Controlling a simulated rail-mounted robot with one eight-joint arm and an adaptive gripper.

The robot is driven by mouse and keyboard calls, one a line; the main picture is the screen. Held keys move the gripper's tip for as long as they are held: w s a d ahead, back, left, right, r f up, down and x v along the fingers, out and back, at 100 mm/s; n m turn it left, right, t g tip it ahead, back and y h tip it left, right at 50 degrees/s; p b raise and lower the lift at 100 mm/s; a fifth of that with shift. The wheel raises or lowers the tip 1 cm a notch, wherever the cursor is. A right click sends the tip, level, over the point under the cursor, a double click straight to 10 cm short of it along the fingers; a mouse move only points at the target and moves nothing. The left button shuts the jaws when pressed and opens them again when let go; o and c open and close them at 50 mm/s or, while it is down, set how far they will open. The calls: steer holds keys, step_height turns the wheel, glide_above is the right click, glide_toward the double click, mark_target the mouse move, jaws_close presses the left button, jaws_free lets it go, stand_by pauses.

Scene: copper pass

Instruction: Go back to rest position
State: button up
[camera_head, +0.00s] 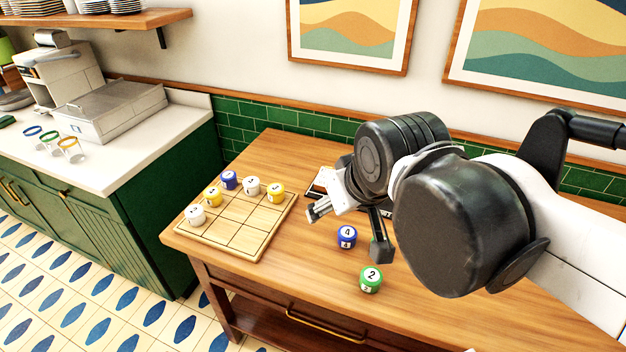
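My gripper (350,230) hangs over the wooden table (320,285), right of the game board. Its two fingers are spread apart and nothing shows between them as held. A blue piece marked 4 (346,237) stands on the table, close to the fingers in the picture. A green piece marked 2 (370,280) stands nearer the front edge, below the right finger in the picture. The wooden board (248,240) has a grid and carries several white, yellow and blue pieces along its left and back cells. My arm enters from the right and covers much of the table.
A dark-edged item (318,184) lies behind my gripper, mostly hidden. At left, a green counter (160,215) holds a metal appliance (110,110) and cups with coloured rims (70,147). Framed pictures (352,35) hang on the wall.

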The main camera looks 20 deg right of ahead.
steer(key=shift+s+d+f+m, duration=0.15)
steer(key=shift+s+f+m, duration=0.1)
steer(key=shift+s+f, duration=0.25)
steer(key=shift+s+d+f+m, duration=0.15)
steer(key=shift+s+f+m, duration=0.1)
steer(key=shift+s+f, duration=0.25)
steer(key=shift+s, duration=0.1)
